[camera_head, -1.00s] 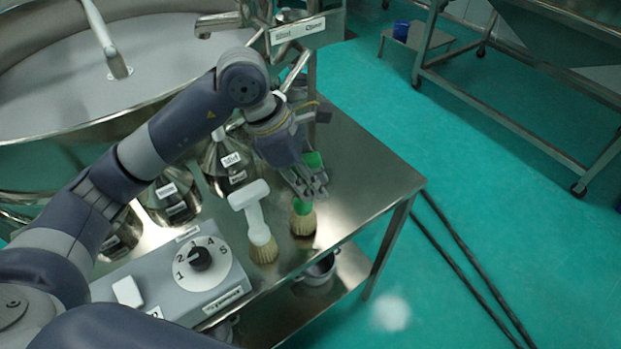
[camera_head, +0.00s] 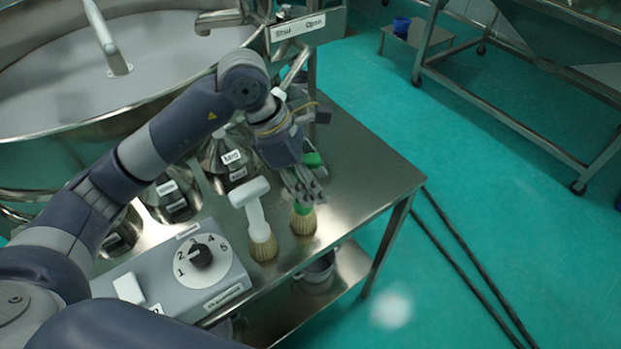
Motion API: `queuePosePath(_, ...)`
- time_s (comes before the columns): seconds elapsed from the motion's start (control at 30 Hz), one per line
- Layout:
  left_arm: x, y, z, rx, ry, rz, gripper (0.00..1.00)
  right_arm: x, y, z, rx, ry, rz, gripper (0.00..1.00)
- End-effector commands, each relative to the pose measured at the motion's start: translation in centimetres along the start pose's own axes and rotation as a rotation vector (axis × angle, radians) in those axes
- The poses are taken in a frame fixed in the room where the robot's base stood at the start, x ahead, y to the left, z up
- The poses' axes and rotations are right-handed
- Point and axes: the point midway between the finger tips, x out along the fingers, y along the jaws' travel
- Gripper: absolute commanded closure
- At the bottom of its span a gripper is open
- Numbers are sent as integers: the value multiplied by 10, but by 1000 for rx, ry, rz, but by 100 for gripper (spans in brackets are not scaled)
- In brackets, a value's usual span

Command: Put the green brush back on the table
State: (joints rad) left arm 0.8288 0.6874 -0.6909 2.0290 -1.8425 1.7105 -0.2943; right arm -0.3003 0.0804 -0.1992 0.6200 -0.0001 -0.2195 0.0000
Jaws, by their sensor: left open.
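The green brush (camera_head: 303,222) stands bristles down on the steel table (camera_head: 372,170), near its front edge. Its green handle shows above and below my left gripper's fingers. My left gripper (camera_head: 308,192) is open, with its fingers around or right beside the brush handle; the fingers hide part of it, so I cannot tell whether they touch. My right gripper is not in view.
A white brush (camera_head: 256,222) stands just left of the green one. A grey control box with a dial (camera_head: 201,256) and several steel flasks (camera_head: 170,197) are further left. The large sieve (camera_head: 60,80) is behind. The table's right part is clear.

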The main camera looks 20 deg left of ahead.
Motion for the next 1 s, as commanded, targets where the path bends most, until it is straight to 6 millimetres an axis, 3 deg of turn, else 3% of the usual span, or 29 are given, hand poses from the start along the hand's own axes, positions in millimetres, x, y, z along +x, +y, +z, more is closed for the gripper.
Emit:
queuePosePath(0.53, -104, 2, 0, -2, -2, 5, 58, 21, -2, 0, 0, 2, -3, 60)
queuePosePath(0.7, -118, 0, 0, 0, 0, 0, 58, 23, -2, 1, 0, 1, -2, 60)
queuePosePath(1.0, -121, 0, 0, 0, -1, -1, 58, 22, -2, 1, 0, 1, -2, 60)
